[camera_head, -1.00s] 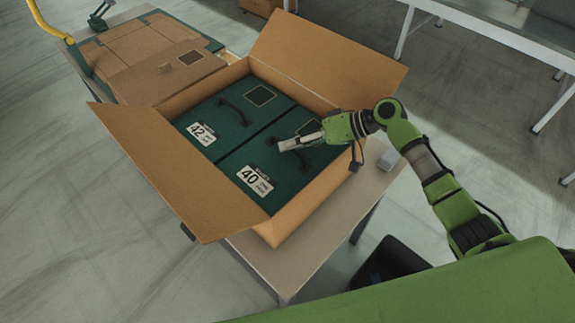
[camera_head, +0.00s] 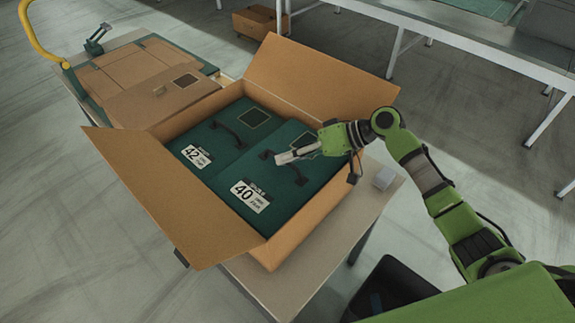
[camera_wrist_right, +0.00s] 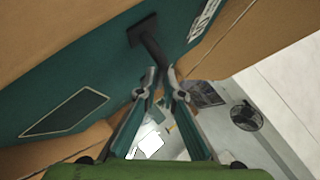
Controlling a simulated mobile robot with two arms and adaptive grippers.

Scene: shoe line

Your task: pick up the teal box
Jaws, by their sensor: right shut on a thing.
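Two teal boxes with dark handles and white labels are in an open cardboard carton (camera_head: 168,190). The teal box labelled 40 (camera_head: 283,196) is on the near right, and the teal box labelled 42 (camera_head: 205,134) is on the far left. My right gripper (camera_head: 284,157) is shut on the handle of box 40, whose top now stands a little above box 42. In the right wrist view, the fingers (camera_wrist_right: 161,78) meet at the dark handle (camera_wrist_right: 148,40), with the teal top (camera_wrist_right: 90,80) beside them. The undersides of both boxes are hidden. My left gripper is not in view.
The carton's raised flaps (camera_head: 325,75) surround the boxes. Closed cardboard boxes (camera_head: 135,75) lie behind left. A long bench (camera_head: 470,35) is at the back right.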

